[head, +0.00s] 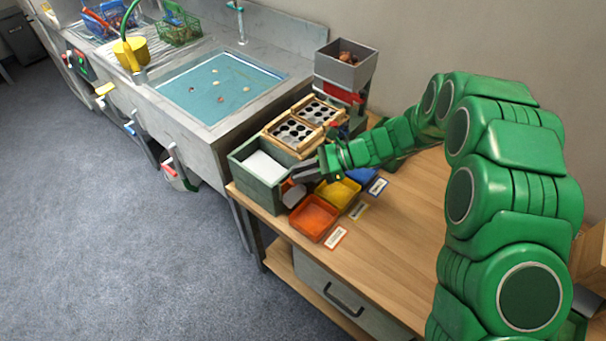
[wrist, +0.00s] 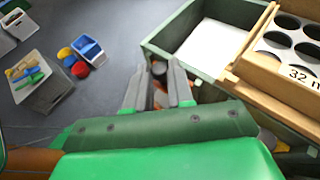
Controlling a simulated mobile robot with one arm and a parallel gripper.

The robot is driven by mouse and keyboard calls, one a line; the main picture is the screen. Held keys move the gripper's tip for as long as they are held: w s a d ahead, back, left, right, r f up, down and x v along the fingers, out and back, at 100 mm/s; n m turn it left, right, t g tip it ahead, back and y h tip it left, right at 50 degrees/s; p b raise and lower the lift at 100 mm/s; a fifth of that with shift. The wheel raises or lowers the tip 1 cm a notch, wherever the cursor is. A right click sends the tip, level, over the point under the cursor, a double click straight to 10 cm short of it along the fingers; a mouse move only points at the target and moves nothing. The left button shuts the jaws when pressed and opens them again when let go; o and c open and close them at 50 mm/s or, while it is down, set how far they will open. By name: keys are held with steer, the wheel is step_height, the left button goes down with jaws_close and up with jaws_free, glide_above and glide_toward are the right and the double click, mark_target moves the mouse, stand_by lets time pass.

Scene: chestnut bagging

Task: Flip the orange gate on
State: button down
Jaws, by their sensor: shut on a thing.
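My gripper (head: 298,173) reaches to the front right side of the green box (head: 243,174), just above the orange tray (head: 314,217). In the wrist view my gripper (wrist: 158,75) has its two grey fingers close around a small dark and orange piece (wrist: 160,97), which looks like part of the orange gate. The fingers hide most of it, so I cannot tell its position. In the head view a grey piece with orange edges (head: 291,194) shows just below the fingertips. The green box has a white floor inside.
A yellow tray (head: 338,192) and a blue tray (head: 362,175) stand beside the orange one, with small labels in front. Wooden-framed plates with holes (head: 293,133) sit behind the green box. The wooden table (head: 402,240) is clear at the front right.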

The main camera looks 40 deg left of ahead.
steer(key=shift+r, duration=1.35)
steer(key=c, duration=1.3)
jaws_free()
steer(key=v, duration=0.7)
steer(key=shift+w+d, duration=0.25)
steer(key=shift+w, duration=0.05)
steer(key=shift+r, duration=0.15)
